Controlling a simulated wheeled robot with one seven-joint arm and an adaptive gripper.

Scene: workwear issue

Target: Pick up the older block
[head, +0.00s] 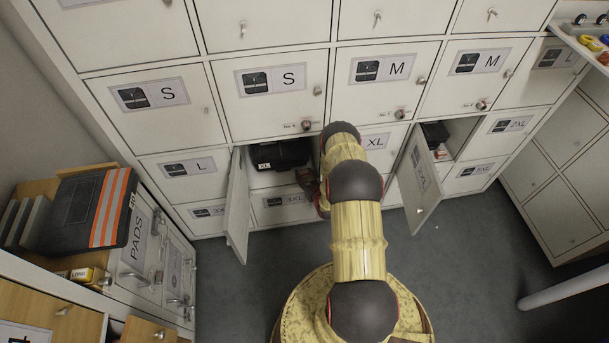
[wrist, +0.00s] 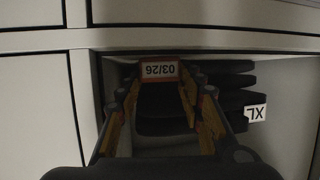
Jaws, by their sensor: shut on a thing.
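My gripper (wrist: 160,92) is inside an open locker and shut on a small block (wrist: 158,69) with a white label in a reddish border. In the head view my gripper (head: 309,182) is at the mouth of the left open locker, partly hidden by my arm, and the block cannot be made out. A reddish-white item (head: 440,154) shows in the right open locker; whether it is another block is unclear.
Folded black garments (head: 281,154) with an XL tag (wrist: 256,113) lie in the locker beside my gripper. Its open door (head: 237,207) stands out at left. Another open door (head: 421,180) stands at right. A pads cabinet (head: 137,240) is at left. Grey floor is free at right.

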